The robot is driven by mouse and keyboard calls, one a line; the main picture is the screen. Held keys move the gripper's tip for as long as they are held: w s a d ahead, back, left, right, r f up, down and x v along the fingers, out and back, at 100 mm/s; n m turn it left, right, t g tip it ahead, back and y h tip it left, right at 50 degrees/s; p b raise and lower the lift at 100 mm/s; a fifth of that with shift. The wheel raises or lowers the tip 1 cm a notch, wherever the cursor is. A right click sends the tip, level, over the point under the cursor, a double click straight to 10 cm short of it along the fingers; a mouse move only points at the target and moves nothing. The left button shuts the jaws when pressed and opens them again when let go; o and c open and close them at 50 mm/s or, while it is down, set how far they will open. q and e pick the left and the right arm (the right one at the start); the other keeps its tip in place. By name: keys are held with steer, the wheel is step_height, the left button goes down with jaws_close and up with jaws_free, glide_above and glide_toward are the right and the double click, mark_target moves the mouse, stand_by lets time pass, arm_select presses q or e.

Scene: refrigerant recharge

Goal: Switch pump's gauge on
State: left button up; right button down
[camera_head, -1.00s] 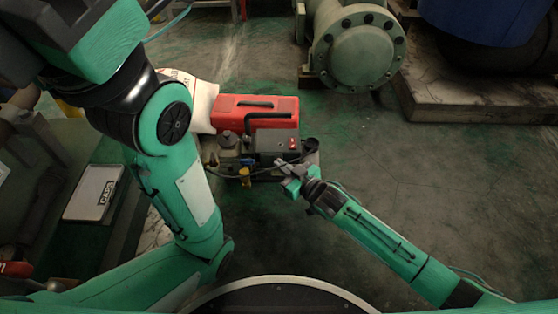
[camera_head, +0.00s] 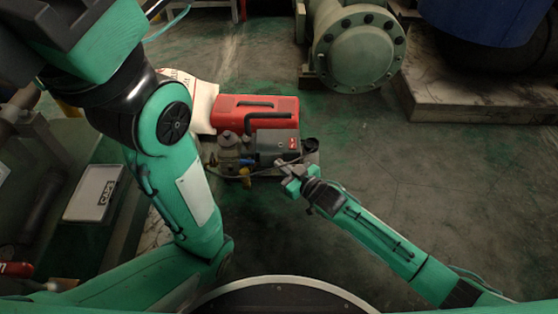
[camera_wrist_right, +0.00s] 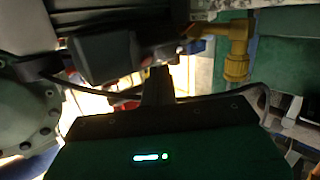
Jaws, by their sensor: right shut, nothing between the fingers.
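The pump (camera_head: 272,147) is a grey unit on the floor with a red switch-like patch (camera_head: 293,143) on top, beside a red case. A yellow fitting (camera_head: 245,172) and a blue one (camera_head: 247,162) sit at its left front. My right gripper (camera_head: 287,177) is shut and empty, close to the pump's front right side; I cannot tell whether it touches. In the right wrist view, a dark block of the pump (camera_wrist_right: 105,55) and the yellow fitting (camera_wrist_right: 236,50) show close up. I cannot make out the gauge. My left arm is at the left; its gripper is out of view.
The red case (camera_head: 228,112) lies right behind the pump, with a white bag or cylinder (camera_head: 200,103) to its left. A green flanged pipe (camera_head: 357,50) stands behind. A labelled box (camera_head: 93,193) lies at the left. The floor on the right is clear.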

steer(key=shift+w+f, duration=0.1)
steer(key=shift+w, duration=0.15)
steer(key=shift+w+f, duration=0.1)
stand_by(0.5)
steer(key=shift+s+r+p, duration=0.4)
steer(key=shift+s+p, duration=0.1)
steer(key=shift+p, duration=0.45)
